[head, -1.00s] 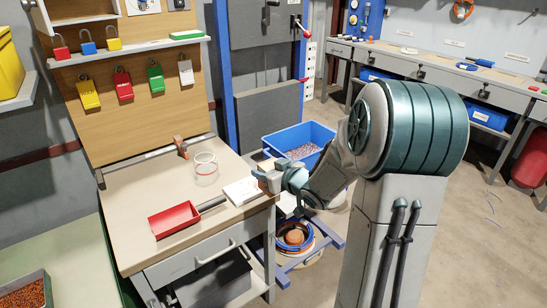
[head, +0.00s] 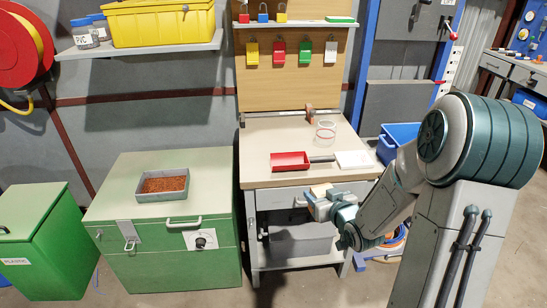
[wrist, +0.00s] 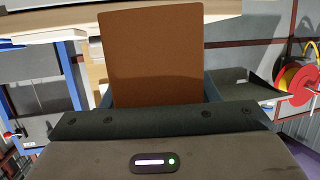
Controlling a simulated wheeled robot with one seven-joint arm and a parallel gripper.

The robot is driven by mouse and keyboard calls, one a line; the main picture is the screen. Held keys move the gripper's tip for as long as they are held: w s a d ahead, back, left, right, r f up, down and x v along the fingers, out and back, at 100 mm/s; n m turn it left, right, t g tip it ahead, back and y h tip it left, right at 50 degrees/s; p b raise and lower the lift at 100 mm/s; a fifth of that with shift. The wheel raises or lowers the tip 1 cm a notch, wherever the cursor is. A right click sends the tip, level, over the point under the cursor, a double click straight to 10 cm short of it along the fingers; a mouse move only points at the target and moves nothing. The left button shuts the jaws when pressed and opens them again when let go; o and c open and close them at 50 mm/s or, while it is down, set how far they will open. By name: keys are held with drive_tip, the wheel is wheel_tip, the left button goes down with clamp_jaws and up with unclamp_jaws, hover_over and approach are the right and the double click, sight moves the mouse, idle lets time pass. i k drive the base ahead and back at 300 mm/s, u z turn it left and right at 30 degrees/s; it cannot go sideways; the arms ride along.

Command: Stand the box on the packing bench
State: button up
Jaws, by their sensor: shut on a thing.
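The box shows in the wrist view as a plain brown panel (wrist: 150,58) rising from between the jaws of my gripper (wrist: 155,108). In the head view my gripper (head: 320,203) is shut on the box, and only a small tan part of it (head: 320,190) shows. The rest is hidden by the jaws. The gripper is at the front of a bench with a pale top (head: 262,178), near its front edge in the picture. I cannot tell whether this is the packing bench.
A red scoop (head: 288,162), a clear round container (head: 325,133) and a white pad (head: 354,160) are on the bench top. Padlocks hang on its backboard (head: 266,90). Left of it stand a green cabinet with a grey tray of granules (head: 146,196) and a green bin (head: 35,225).

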sight(268, 148)
drive_tip(key=u, duration=0.35)
drive_tip(key=k, duration=0.75)
drive_tip(key=u, duration=1.15)
drive_tip(key=i, duration=2.15)
drive_tip(key=z, duration=0.95)
drive_tip(key=i, duration=0.4)
drive_tip(key=z, duration=0.15)
